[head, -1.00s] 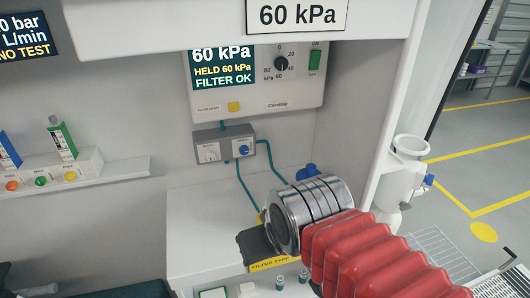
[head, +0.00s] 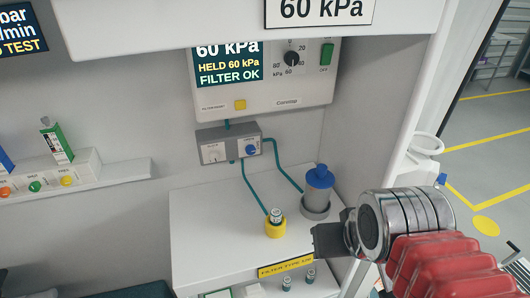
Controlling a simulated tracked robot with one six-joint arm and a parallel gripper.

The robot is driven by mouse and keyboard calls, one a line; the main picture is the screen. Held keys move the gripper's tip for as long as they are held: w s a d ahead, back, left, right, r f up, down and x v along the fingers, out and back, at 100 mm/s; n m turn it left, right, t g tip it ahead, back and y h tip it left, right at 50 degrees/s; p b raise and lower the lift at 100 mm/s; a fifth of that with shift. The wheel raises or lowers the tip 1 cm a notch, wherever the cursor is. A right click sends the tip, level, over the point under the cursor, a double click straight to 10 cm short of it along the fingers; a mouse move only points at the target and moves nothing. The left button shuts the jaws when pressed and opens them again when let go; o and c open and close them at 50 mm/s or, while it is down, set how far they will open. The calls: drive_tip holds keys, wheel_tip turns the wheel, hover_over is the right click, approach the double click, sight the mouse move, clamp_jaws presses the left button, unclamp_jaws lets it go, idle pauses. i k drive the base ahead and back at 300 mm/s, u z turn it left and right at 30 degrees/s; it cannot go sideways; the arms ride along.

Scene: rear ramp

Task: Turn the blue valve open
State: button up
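The blue valve knob (head: 251,149) sits on the right part of a small grey box (head: 228,136) on the wall below the display panel. A white knob (head: 213,153) is on the box's left part. The print above both knobs is too small to read. My gripper (head: 322,240) shows as a dark end at the tip of my arm, in front of the white bench. It is right of and below the blue knob, clear of it. Its fingers are too dark and foreshortened to tell open from shut.
A blue-capped canister (head: 318,190) and a yellow-based fitting (head: 275,226) stand on the white bench (head: 225,235), joined to the box by teal tubes. The control panel (head: 295,85) reads HELD 60 kPa and FILTER OK. A shelf with coloured buttons (head: 85,179) is at left.

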sight(250, 150)
drive_tip(key=z, duration=0.05)
drive_tip(key=k, duration=1.2)
drive_tip(key=u, duration=1.45)
drive_tip(key=i, duration=1)
drive_tip(key=u, duration=0.05)
